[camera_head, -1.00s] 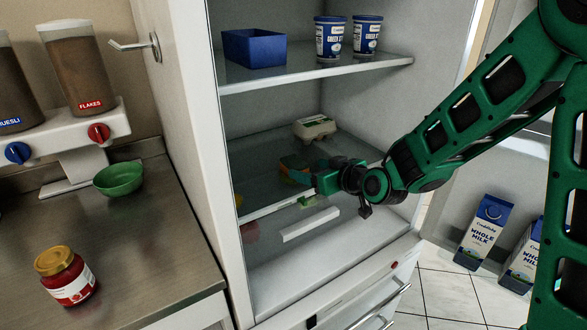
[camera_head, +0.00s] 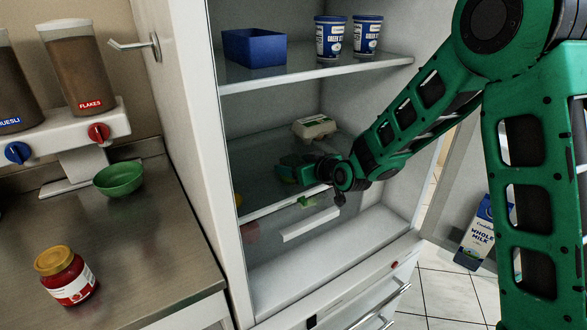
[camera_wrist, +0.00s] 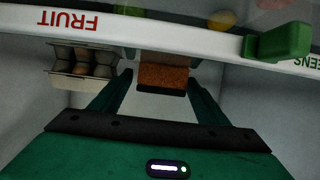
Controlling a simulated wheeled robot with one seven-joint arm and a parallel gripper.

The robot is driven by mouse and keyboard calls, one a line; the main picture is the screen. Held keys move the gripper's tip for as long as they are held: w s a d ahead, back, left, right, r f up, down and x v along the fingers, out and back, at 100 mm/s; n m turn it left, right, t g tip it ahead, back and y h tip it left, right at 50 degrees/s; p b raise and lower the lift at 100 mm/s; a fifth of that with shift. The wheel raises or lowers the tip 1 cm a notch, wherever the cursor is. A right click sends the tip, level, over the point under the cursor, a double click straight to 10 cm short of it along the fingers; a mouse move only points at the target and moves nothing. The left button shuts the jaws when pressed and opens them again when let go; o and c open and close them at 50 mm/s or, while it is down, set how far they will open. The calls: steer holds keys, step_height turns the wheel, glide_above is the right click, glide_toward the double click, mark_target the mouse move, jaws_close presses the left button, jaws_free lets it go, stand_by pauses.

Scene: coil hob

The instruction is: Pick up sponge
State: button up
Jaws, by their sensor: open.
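The sponge (camera_wrist: 165,74) is an orange-brown block with a dark lower edge. It shows in the wrist view, near the front rim of a fridge shelf. My gripper (camera_wrist: 160,84) is open, with one green finger on each side of the sponge. I cannot tell whether the fingers touch it. In the head view my gripper (camera_head: 290,168) reaches into the fridge over the glass shelf and hides the sponge there.
An egg carton (camera_wrist: 85,66) stands beside the sponge; the head view shows it (camera_head: 314,127) behind my gripper. A white shelf rim (camera_wrist: 190,38) marked FRUIT carries a green piece (camera_wrist: 282,42). An upper shelf (camera_head: 310,72) holds a blue bin (camera_head: 254,48) and two tubs.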

mark_target(292, 163)
steer(key=shift+w+a+f, duration=0.15)
steer(key=shift+w+a, duration=0.05)
steer(key=shift+w, duration=0.1)
steer(key=c, duration=1.2)
steer(key=shift+r, duration=0.5)
steer(key=r, duration=0.3)
steer(key=shift+s+a+r, duration=0.35)
steer(key=shift+s+r, duration=0.05)
steer(key=s+a+r, duration=0.6)
steer(key=s+a, duration=0.1)
steer(key=shift+s, duration=0.4)
